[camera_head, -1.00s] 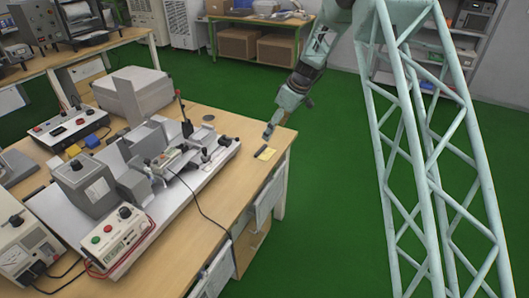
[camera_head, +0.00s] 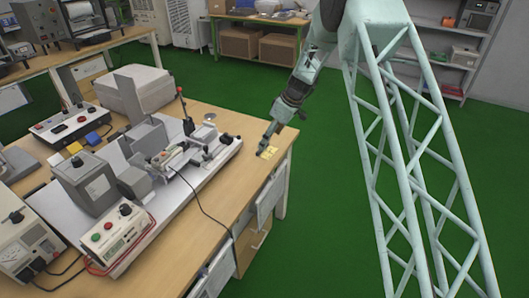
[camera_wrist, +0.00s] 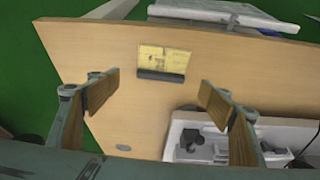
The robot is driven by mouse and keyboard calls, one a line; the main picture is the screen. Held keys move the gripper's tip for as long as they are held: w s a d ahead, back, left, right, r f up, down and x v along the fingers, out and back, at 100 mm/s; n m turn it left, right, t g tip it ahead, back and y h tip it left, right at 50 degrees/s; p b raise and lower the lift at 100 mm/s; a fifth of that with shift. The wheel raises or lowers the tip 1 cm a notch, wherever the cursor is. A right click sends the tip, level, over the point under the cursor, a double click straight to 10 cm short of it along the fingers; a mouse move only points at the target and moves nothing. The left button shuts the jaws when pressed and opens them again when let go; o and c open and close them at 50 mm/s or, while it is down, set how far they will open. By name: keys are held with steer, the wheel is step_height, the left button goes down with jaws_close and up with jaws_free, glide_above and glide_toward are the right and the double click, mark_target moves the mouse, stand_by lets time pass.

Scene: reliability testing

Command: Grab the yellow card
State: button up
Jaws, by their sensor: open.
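The yellow card (camera_wrist: 165,58) lies flat on the wooden table top near its edge in the wrist view, with a dark strip along its near side. It also shows in the head view (camera_head: 268,152) near the table's far right corner. My gripper (camera_wrist: 158,90) is open and empty in the wrist view, with its two wood-coloured finger pads wide apart on either side of the card in the picture. In the head view my gripper (camera_head: 264,150) is just above or beside the card; the exact gap cannot be told.
A test machine on a pale base (camera_head: 215,158) stands left of the card, with a lever and a black cable nearby. Power and meter boxes (camera_head: 118,240) stand further left. The table (camera_head: 225,205) is clear around the card. Green floor lies beyond its right edge.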

mark_target(265, 151)
steer(key=shift+a+f, duration=0.15)
steer(key=shift+f, duration=0.2)
steer(key=shift+f, duration=0.1)
steer(key=shift+b+x, duration=0.5)
steer(key=shift+x, duration=2.05)
steer(key=shift+a, duration=0.15)
steer(key=shift+c, duration=0.7)
steer(key=c, duration=0.7)
